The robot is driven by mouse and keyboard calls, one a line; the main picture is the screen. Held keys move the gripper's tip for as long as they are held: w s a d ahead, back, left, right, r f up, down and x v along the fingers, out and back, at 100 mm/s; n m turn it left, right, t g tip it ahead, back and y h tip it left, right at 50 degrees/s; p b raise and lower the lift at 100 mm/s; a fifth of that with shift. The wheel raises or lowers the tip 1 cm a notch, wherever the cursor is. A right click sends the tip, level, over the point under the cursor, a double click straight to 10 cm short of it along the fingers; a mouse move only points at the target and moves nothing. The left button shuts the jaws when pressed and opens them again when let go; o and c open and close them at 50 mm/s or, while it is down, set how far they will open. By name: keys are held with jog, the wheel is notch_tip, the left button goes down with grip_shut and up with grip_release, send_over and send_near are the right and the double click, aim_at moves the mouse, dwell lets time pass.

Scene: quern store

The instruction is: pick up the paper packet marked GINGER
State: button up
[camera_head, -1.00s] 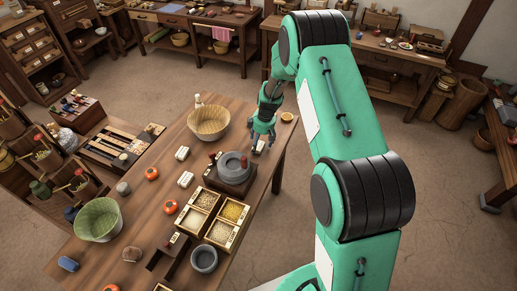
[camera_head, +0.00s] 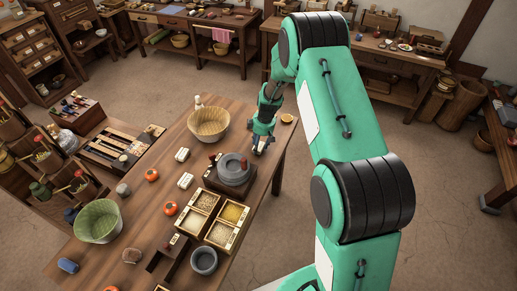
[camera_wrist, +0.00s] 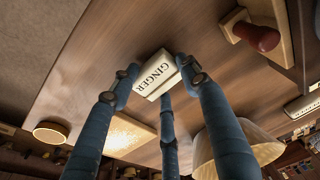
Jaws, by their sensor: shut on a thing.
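The cream paper packet marked GINGER (camera_wrist: 155,74) is in the middle of the wrist view, its lettering plain, over the wooden table. The blue fingers of my gripper (camera_wrist: 160,82) are closed around it, with dark-ringed tips against its sides and a third finger below. In the head view, my gripper (camera_head: 262,141) is low over the table's right part, just right of the stone quern (camera_head: 235,166). The packet is mostly hidden by the fingers there. I cannot tell whether it touches the tabletop.
Other pale packets (camera_head: 186,180) lie left of the quern. A compartment tray (camera_head: 222,243) holds grains in front. The table's right edge is close.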

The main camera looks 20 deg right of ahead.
jog(key=shift+r, duration=0.1)
notch_tip(320, 180, up, 10)
jog(key=p, duration=0.2)
dwell(0.4)
